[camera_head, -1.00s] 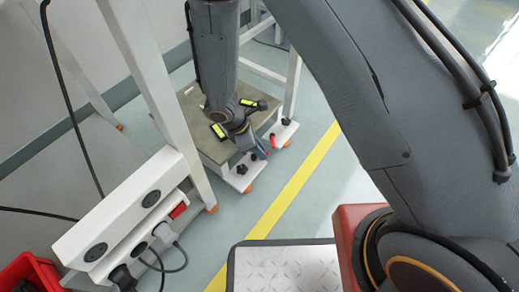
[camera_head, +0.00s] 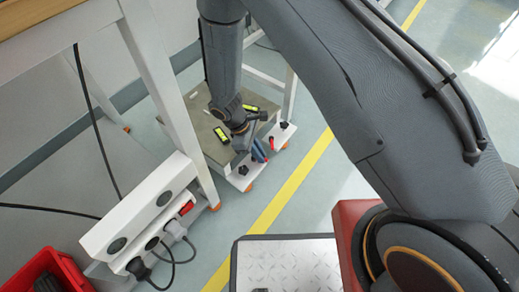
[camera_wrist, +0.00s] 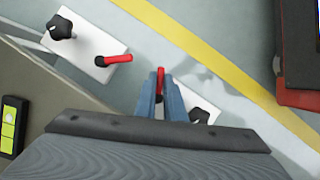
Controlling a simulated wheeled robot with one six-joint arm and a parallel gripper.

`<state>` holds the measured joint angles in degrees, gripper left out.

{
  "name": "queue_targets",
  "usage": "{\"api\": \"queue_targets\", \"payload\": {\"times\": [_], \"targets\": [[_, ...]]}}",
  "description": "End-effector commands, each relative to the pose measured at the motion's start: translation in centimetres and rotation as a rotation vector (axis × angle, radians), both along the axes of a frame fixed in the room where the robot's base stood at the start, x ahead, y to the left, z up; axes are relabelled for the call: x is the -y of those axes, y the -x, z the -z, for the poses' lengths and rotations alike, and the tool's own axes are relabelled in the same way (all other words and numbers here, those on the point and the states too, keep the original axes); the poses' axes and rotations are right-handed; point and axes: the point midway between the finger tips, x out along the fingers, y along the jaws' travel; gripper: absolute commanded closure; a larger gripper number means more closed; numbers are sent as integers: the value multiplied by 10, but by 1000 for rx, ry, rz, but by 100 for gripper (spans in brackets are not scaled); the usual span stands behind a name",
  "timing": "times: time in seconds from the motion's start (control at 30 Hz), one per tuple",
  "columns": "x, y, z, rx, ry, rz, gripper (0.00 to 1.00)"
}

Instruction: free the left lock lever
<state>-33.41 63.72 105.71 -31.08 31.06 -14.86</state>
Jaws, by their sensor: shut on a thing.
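My gripper (camera_wrist: 159,100) has blue fingers closed around a red lock lever (camera_wrist: 160,79), whose tip shows between them in the wrist view. That lever is at the white plate (camera_wrist: 208,107) on the right there, with a black knob (camera_wrist: 199,115) partly hidden by a finger. A second red lever (camera_wrist: 118,58) sticks out from the other white plate (camera_wrist: 85,45), beside its black knob (camera_wrist: 62,28), apart from my gripper. In the head view my gripper (camera_head: 260,151) is down by the nearer left plate (camera_head: 241,182); the held lever is mostly hidden there.
A white-framed bench with a socket strip (camera_head: 140,205) and hanging cables stands at left. A red bin (camera_head: 45,270) is at lower left. Floor beside the yellow line (camera_head: 292,185) is clear. A yellow-and-black device (camera_wrist: 12,122) lies on the grey platform.

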Motion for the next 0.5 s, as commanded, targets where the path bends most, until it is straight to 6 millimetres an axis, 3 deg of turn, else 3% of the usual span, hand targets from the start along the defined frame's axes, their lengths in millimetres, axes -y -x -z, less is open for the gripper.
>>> {"api": "queue_targets", "payload": {"times": [0.5], "targets": [[-3,8,-2,3,2,375,100]]}}
